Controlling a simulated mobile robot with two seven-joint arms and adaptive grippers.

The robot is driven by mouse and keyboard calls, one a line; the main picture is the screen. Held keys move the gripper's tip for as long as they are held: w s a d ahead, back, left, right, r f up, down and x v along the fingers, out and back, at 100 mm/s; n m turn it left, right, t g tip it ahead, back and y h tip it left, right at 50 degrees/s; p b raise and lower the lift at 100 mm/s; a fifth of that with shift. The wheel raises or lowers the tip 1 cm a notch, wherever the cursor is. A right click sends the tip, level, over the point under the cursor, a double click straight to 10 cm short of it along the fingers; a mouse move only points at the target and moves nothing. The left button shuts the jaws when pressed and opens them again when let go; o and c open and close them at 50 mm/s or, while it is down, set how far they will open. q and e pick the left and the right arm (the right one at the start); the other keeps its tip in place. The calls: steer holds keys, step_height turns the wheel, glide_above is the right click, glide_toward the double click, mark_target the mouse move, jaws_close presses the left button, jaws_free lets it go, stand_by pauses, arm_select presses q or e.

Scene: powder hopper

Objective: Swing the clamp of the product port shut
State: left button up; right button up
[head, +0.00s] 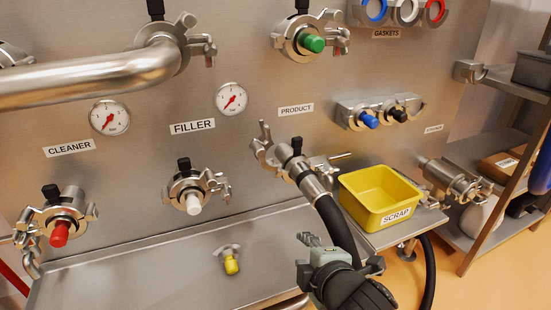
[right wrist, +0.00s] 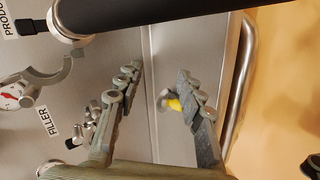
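The product port (head: 285,150) is under the PRODUCT label, with a metal hose end and black hose (head: 340,228) at it. Its clamp (head: 263,140) looks swung open: one curved jaw stands out to the upper left, and a part with a handle (head: 328,165) reaches right. In the right wrist view a curved grey jaw (right wrist: 42,85) shows at the left, below the black hose (right wrist: 150,12). My right gripper (head: 335,255) is below the port, in front of the hose. In the wrist view its fingers (right wrist: 158,78) are apart with nothing between them. My left gripper is out of view.
A yellow SCRAP bin (head: 381,195) stands on a side shelf right of the port. The filler port (head: 190,190) with a white cap and the cleaner port (head: 62,220) with a red cap are to the left. A yellow-capped fitting (head: 231,262) is on the tray. A shelf rack stands right.

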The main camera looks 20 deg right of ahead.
steer(key=w+a+r+n+t, duration=0.1)
steer(key=w+r+n+t, duration=0.35)
steer(key=r+n, duration=0.4)
steer(key=n+t+y, duration=0.2)
steer(key=n, duration=0.5)
glide_toward(261, 153)
steer(key=w, duration=0.3)
steer(key=shift+m, duration=0.25)
steer(key=w, duration=0.5)
steer(key=shift+w+a+f, duration=0.1)
steer(key=shift+w, duration=0.05)
steer(key=shift+w+p, duration=0.5)
steer(key=shift+w, duration=0.35)
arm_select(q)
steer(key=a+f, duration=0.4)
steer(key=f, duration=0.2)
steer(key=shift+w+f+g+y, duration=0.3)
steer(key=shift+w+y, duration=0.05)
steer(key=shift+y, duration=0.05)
arm_select(e)
steer(key=shift+w, duration=0.65)
steer(key=shift+o, duration=0.4)
steer(key=c, duration=0.7)
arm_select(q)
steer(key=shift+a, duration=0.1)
arm_select(e)
steer(key=shift+a, duration=0.15)
jaws_close()
